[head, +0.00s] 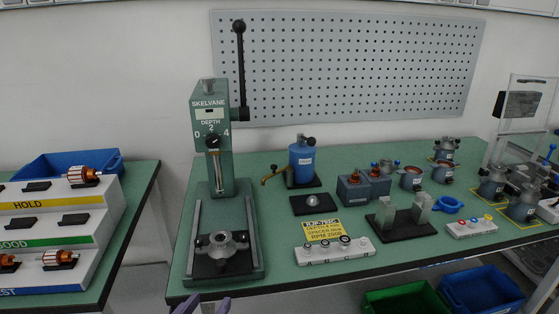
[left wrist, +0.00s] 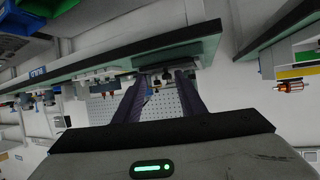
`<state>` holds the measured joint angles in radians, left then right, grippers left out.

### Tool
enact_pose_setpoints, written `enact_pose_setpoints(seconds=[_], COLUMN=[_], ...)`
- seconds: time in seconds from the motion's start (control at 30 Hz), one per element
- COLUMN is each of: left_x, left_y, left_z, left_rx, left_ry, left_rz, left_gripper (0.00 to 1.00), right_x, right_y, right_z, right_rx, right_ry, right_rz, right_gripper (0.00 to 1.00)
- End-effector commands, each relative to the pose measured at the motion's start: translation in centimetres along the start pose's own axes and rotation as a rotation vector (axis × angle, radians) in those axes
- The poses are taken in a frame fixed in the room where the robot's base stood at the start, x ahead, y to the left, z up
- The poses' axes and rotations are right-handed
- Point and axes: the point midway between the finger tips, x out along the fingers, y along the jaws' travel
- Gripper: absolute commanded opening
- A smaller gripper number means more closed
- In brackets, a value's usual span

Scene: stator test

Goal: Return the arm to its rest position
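My left gripper (head: 204,305) shows only as two purple fingertips at the bottom edge of the head view, in front of the green bench's near edge. In the left wrist view the fingers of the left gripper (left wrist: 161,77) stand apart with nothing held between them. The bench edge and the perforated panel lie beyond the fingers in that view. The fingertips look clear of the bench and of the press (head: 211,130). The rest of the left arm is out of the head view. My right gripper is not seen in either view.
A stepped rack (head: 105,215) stands on the left bench. Green (head: 405,300) and blue (head: 483,290) bins sit below the bench front. A gap separates the benches.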

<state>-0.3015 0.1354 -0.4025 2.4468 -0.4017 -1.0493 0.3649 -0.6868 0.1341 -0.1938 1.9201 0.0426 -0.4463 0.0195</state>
Motion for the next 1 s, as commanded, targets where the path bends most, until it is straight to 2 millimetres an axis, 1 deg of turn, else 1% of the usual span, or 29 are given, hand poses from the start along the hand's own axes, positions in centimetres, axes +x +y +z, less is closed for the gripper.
enact_pose_setpoints(seconds=[0.03,0.07,0.1,0.13,0.17,0.2,0.27,0.3,0.4,0.5,0.57,0.63,1.0], left_x=[0.8,1.3,1.9,2.2,2.4,2.5,2.3,2.0,1.0,0.0,-0.4,-0.6,-0.6], left_y=[0.4,0.7,1.0,1.2,1.4,1.5,1.5,1.4,1.0,0.4,0.2,0.1,0.1], left_z=[2.8,4.5,7.2,9.3,11.4,14.3,18.4,20.9,26.1,29.3,30.4,31.0,31.0], left_rx=[0.018,0.029,0.043,0.050,0.055,0.060,0.059,0.056,0.042,0.029,0.024,0.022,0.021], left_ry=[-0.047,-0.072,-0.109,-0.136,-0.163,-0.197,-0.244,-0.270,-0.321,-0.349,-0.358,-0.362,-0.362], left_rz=[0.021,0.037,0.061,0.080,0.098,0.119,0.146,0.160,0.178,0.183,0.183,0.183,0.183], left_gripper=[0.37,0.37,0.37,0.37,0.37,0.37,0.37,0.37,0.37,0.37,0.37,0.37,0.37], right_x=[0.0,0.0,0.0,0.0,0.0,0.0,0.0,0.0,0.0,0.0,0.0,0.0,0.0], right_y=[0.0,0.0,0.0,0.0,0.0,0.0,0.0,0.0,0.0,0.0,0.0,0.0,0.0], right_z=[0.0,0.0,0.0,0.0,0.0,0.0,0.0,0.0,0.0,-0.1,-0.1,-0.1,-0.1], right_rx=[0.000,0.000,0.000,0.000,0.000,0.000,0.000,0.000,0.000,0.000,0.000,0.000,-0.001], right_ry=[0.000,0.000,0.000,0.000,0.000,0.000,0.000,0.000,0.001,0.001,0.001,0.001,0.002], right_rz=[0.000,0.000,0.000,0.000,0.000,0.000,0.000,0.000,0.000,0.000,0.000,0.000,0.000], right_gripper=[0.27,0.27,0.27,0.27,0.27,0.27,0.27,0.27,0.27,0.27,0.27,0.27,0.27])
